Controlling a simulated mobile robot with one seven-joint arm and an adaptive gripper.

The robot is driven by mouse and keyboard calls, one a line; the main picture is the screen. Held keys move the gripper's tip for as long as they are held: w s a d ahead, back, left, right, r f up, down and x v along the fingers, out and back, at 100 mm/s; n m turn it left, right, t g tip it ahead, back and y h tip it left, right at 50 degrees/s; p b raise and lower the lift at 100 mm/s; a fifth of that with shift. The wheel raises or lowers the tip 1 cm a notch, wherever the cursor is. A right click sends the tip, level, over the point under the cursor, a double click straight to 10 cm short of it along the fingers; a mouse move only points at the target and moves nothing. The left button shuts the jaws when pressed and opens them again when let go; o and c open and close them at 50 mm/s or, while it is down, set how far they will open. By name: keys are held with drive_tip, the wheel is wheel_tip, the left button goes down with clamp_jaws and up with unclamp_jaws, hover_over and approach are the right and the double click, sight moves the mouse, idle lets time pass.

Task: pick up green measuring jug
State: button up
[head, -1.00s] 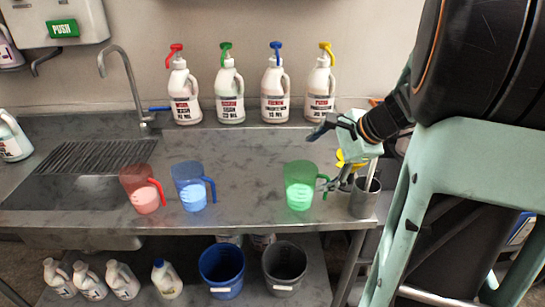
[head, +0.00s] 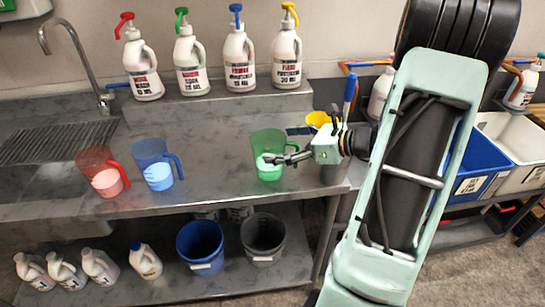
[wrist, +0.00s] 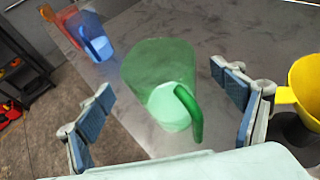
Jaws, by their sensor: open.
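The green measuring jug (head: 268,154) stands upright on the steel counter, with pale green liquid inside. In the wrist view the green measuring jug (wrist: 158,85) sits between my open fingers, its handle toward me and the right. My gripper (head: 285,145) is at the jug's right side in the head view, partly in front of it. In the wrist view my gripper (wrist: 168,112) is open, one blue-padded finger on each side of the jug. I see no contact on the jug, and the jaws hold nothing.
A red jug (head: 102,172) and a blue jug (head: 154,165) stand to the left on the counter (head: 215,160). A yellow jug (wrist: 302,90) is close to my right finger. Several pump bottles stand behind on a ledge (head: 215,108). Buckets and bottles are on the lower shelf.

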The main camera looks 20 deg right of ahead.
sight(272, 143)
drive_tip(key=shift+x, duration=1.55)
drive_tip(key=shift+r, duration=0.1)
drive_tip(key=shift+c, duration=0.5)
drive_tip(key=c, duration=1.8)
drive_tip(key=shift+c, duration=0.4)
drive_tip(key=shift+r, duration=0.1)
